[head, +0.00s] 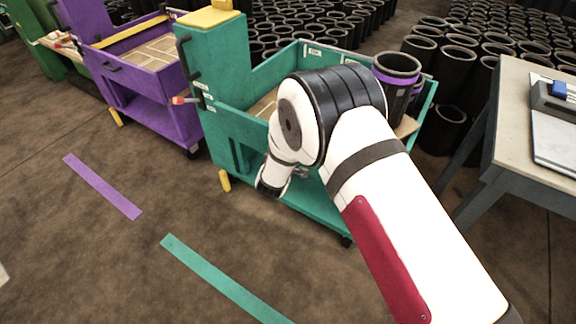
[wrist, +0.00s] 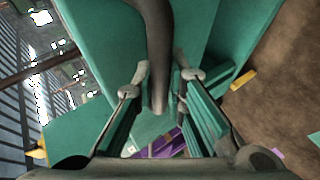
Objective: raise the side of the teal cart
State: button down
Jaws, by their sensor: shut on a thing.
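The teal cart (head: 222,68) stands in the middle of the head view, its open tray partly hidden behind my arm. My gripper (head: 273,186) is low at the cart's near side, and its fingers are hard to make out there. In the wrist view, my gripper (wrist: 164,76) has its two fingers on either side of a dark grey bar (wrist: 157,30), which looks like a handle, and is shut on it. Teal panels (wrist: 105,35) of the cart surround the fingers. How far the side stands up or hangs down is not clear, as my arm covers much of it.
A black sleeve with a purple band (head: 396,70) stands in the cart's tray. A purple cart (head: 150,80) is to the left. A table (head: 508,110) stands at the right. Many black sleeves (head: 290,22) fill the back. The floor with a teal stripe (head: 222,276) is clear in front.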

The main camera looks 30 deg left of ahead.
jog(key=shift+w+r+g+b, duration=0.35)
jog(key=shift+w+g+b, duration=0.1)
jog(key=shift+w+g, duration=0.25)
jog(key=shift+w+d, duration=0.1)
jog(key=shift+w, duration=0.1)
jog(key=c, duration=1.6)
grip_release()
jog(key=shift+c, duration=0.2)
jog(key=shift+o, duration=0.2)
jog(key=shift+s+r, duration=0.1)
jog(key=v, duration=1.1)
jog(key=shift+s, duration=0.35)
jog(key=shift+r, duration=0.15)
